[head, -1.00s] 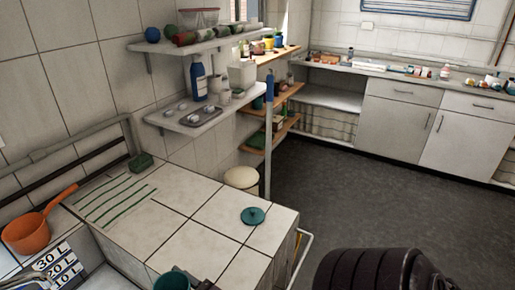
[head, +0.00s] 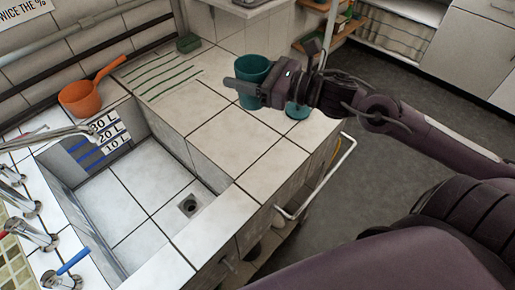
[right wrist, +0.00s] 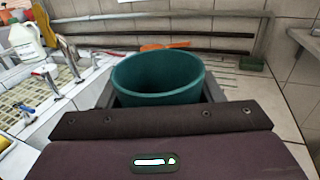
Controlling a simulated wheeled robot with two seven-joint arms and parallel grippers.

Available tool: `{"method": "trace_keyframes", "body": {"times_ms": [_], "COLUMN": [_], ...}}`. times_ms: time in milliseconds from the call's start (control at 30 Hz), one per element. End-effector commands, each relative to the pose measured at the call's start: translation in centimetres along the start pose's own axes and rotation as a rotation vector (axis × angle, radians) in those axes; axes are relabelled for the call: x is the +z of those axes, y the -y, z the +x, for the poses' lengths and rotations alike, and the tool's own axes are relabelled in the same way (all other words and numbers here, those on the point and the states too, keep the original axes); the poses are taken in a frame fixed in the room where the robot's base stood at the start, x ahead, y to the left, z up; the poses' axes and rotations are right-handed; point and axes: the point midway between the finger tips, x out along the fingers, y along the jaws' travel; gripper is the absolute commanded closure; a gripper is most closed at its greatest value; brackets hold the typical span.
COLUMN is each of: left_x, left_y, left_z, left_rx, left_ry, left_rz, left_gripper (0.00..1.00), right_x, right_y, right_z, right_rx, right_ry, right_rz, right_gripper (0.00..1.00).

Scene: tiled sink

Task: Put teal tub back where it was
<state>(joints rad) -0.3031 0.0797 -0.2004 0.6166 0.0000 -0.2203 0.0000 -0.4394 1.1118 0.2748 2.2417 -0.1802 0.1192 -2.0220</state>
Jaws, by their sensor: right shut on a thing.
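The teal tub (head: 256,70) is open-topped and upright, over the tiled counter to the right of the green-lined draining grooves. My right gripper (head: 250,89) is shut on it, with a dark finger along its near side. In the right wrist view the tub (right wrist: 158,82) sits between the two fingers (right wrist: 160,96), and its inside looks empty. Whether its base touches the tiles is hard to tell. A teal lid (head: 298,112) lies on the counter just right of the tub, partly hidden by my gripper. My left gripper is not in view.
The tiled sink basin (head: 150,195) with a drain opens in front left. An orange dipper (head: 82,97) stands beyond its left corner, and a green sponge (head: 188,43) lies at the counter's back. Taps (head: 35,233) line the left. A white rail (head: 322,180) runs along the counter's right edge.

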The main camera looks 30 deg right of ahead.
Motion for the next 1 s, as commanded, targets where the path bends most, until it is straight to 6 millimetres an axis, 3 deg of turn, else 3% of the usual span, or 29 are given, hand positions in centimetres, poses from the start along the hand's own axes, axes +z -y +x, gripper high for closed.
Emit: {"method": "trace_keyframes", "body": {"times_ms": [133, 267, 700, 833, 1000], "left_x": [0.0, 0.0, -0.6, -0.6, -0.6], "left_y": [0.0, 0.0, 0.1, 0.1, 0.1], "left_z": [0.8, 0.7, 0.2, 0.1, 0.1], "left_rx": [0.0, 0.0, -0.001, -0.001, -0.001], "left_ry": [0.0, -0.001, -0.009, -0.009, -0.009], "left_rz": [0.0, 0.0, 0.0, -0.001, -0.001], "left_gripper": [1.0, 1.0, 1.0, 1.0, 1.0], "right_x": [1.8, 1.3, -9.7, -12.1, -13.5], "right_y": [1.3, 1.5, 1.5, 1.5, 1.5], "right_z": [-0.2, -0.3, -0.2, -0.2, -0.2], "right_rx": [0.047, 0.058, 0.056, 0.057, 0.057], "right_ry": [0.002, -0.002, 0.002, 0.003, 0.002], "right_rz": [-0.004, 0.004, 0.006, 0.003, 0.001], "right_gripper": [0.66, 0.66, 0.66, 0.66, 0.66]}}
